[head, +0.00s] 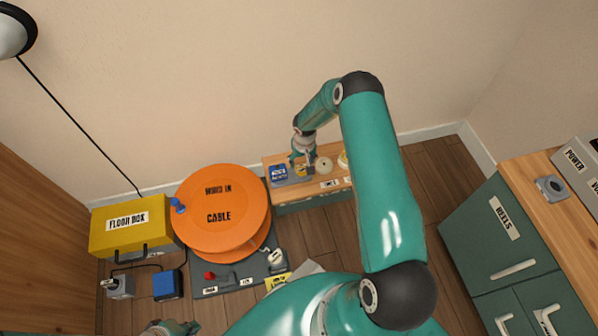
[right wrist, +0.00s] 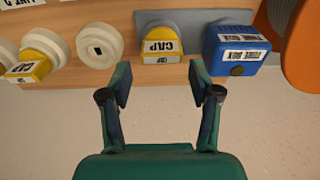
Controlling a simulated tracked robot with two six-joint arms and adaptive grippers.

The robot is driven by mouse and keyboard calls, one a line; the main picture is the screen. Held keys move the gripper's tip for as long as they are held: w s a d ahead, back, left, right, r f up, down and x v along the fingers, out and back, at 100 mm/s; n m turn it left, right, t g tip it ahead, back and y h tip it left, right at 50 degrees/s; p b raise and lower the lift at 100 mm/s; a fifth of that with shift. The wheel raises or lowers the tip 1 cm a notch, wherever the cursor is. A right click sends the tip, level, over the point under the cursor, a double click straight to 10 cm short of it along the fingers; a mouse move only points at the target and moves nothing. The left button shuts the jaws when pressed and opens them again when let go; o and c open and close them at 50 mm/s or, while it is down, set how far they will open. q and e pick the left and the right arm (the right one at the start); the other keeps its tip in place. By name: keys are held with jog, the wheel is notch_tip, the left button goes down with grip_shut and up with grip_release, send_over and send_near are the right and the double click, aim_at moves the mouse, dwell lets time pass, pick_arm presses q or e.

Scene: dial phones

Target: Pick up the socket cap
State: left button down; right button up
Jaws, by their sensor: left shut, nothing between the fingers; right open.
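A yellow cap with a white CAP label (right wrist: 160,46) sits on a grey plate on the wooden shelf in the right wrist view. A second yellow CAP piece (right wrist: 38,62) sits against a round cream fitting at the left. I cannot tell from the labels which one is the socket cap. My right gripper (right wrist: 161,84) is open and empty, its fingers pointing at the first cap, which lies just beyond the fingertips. In the head view my right gripper (head: 304,158) is over the shelf and hides part of that cap. My left gripper (head: 170,327) is shut and empty at the bottom edge.
A blue labelled box (right wrist: 237,48) stands close to the right of the first cap; a cream round socket (right wrist: 100,46) is to its left. In the head view, an orange cable reel (head: 222,240) and yellow floor box (head: 130,224) stand left of the shelf (head: 330,184).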

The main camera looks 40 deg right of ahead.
jog(key=f, duration=0.1)
jog(key=f+b, duration=0.1)
jog(key=f, duration=0.1)
jog(key=f+b, duration=0.1)
jog(key=f, duration=0.1)
jog(key=shift+w+f, duration=0.15)
jog(key=shift+w, duration=0.1)
jog(key=c, duration=0.7)
